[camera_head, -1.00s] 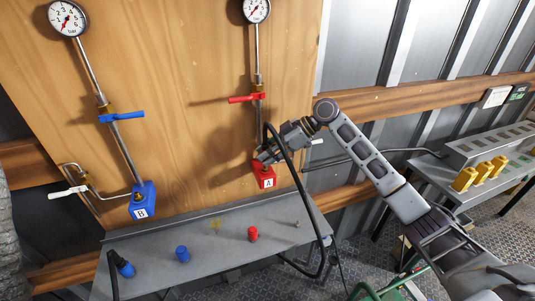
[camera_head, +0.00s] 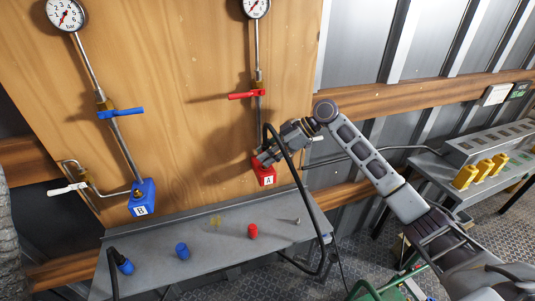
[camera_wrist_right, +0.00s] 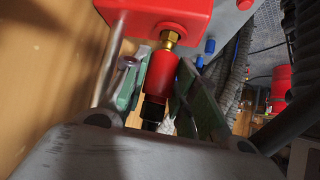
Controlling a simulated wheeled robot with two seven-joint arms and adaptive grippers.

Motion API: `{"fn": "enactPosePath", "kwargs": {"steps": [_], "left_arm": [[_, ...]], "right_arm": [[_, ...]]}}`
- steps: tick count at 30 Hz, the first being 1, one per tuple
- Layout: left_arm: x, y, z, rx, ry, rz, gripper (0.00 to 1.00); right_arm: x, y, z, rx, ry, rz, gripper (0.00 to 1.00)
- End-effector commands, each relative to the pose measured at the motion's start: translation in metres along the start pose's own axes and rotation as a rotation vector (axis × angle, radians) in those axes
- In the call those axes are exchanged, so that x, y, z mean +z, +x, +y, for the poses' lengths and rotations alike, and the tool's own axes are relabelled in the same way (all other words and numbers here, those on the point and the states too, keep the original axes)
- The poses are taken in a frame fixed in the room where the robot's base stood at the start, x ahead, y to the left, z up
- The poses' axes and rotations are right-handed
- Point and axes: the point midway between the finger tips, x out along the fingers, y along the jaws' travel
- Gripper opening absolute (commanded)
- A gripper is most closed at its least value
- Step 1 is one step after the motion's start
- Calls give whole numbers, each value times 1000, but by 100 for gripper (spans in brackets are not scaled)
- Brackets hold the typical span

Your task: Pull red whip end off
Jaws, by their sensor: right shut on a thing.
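The red whip end (camera_wrist_right: 161,72) is a red sleeve with a black lower part. In the right wrist view it meets a brass fitting (camera_wrist_right: 171,38) under the red block. My right gripper (camera_wrist_right: 160,92) has a green finger on each side of the whip end and is shut on it. In the head view my right gripper (camera_head: 268,153) is at the red block marked A (camera_head: 267,180) and hides the whip end. A black hose (camera_head: 301,195) loops from the gripper down past the shelf. My left gripper is not in view.
A grey shelf (camera_head: 214,262) below holds a red cap (camera_head: 252,231), a blue cap (camera_head: 182,251) and a blue hose end (camera_head: 125,266). A red valve handle (camera_head: 247,95) is above my gripper. The blue block B (camera_head: 142,197) is at left.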

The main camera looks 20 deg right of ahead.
Motion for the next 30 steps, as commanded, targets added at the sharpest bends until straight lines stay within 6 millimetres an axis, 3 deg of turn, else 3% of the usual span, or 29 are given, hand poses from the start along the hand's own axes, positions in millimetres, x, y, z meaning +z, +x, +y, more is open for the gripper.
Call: {"fn": "enactPosePath", "kwargs": {"steps": [30], "left_arm": [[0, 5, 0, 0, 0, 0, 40]], "right_arm": [[10, 8, 0, 0, 0, 1, 0]]}}
